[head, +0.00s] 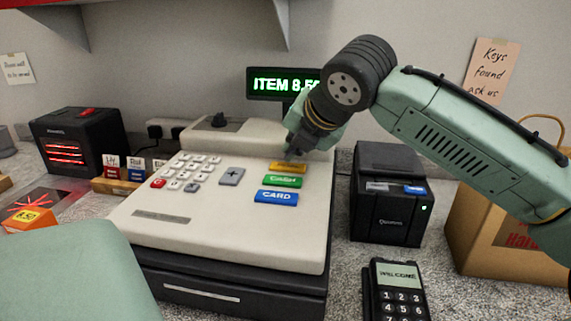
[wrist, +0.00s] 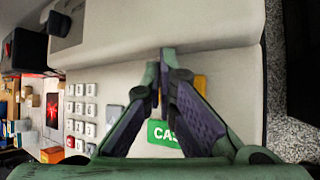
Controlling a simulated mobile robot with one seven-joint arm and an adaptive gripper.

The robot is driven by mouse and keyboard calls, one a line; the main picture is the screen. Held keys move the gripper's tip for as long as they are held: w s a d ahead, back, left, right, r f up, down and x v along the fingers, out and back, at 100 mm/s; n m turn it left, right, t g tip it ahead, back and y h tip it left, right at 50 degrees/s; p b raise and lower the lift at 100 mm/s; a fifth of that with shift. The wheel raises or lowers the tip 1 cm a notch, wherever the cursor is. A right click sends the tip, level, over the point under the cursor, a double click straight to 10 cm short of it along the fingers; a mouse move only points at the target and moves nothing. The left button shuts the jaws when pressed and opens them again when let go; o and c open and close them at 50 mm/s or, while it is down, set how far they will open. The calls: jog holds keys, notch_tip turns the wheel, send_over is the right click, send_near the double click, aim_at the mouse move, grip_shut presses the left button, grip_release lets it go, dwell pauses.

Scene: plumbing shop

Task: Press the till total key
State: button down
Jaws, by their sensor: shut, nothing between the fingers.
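The cream till (head: 230,230) stands on the counter, with a column of coloured keys on its right side. The yellow key (head: 289,167) is at the top of that column, its lettering not readable, with the green key (head: 283,181) and the blue CARD key (head: 276,196) below it. My gripper (head: 293,152) is shut and empty, pointing down at the far edge of the yellow key. In the wrist view the fingers cover part of the yellow key (wrist: 200,85), beside the green CASH key (wrist: 165,134). I cannot tell whether the fingertips touch the till.
The green-lit display (head: 283,84) reads "ITEM 8.5", its end hidden by my arm. A black scanner (head: 75,140) is at the left.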

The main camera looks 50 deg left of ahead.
aim_at(292, 165)
jog(key=shift+f, duration=0.1)
jog(key=shift+f, duration=0.45)
dwell(0.5)
jog(key=shift+r+p, duration=0.6)
jog(key=shift+p, duration=0.25)
notch_tip(292, 165, up, 3)
jog(key=p, duration=0.3)
jog(key=shift+f, duration=0.2)
jog(key=shift+r, duration=1.65)
